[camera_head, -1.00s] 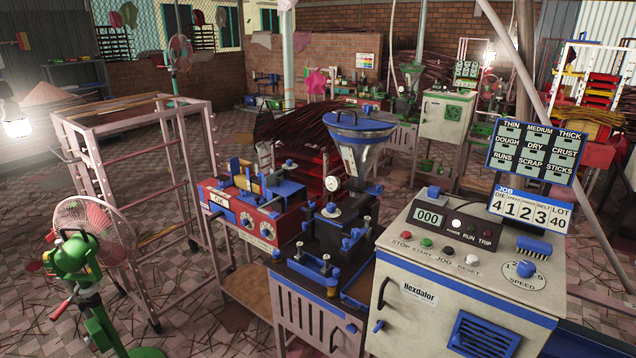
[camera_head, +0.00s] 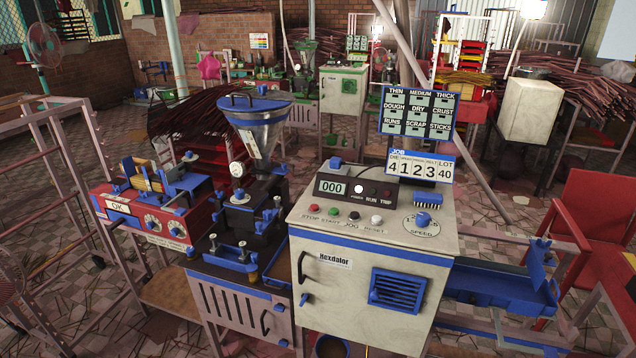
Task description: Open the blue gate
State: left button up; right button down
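The extruder machine stands in the middle, with a metal hopper (camera_head: 258,135) under a blue lid, a black body and a white control cabinet (camera_head: 370,255). A blue clamp-like part (camera_head: 235,260) with upright bolts sits at the front of the black body. A long blue tray (camera_head: 485,285) runs out to the right of the cabinet, with an upright blue plate (camera_head: 538,262) near its far right end. Several blue parts show, and I cannot tell for certain which is the gate or whether it is open. Neither of my grippers is in view.
A red box unit (camera_head: 150,215) marked OK stands left of the extruder. A pink rack (camera_head: 75,150) is at the left. A red chair (camera_head: 590,220) is at the right beside the tray. Tiled floor littered with sticks shows between them.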

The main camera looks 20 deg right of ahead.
aim_at(284, 170)
jog(key=u, duration=0.3)
jog(key=i, duration=1.2)
jog(key=z, duration=1.35)
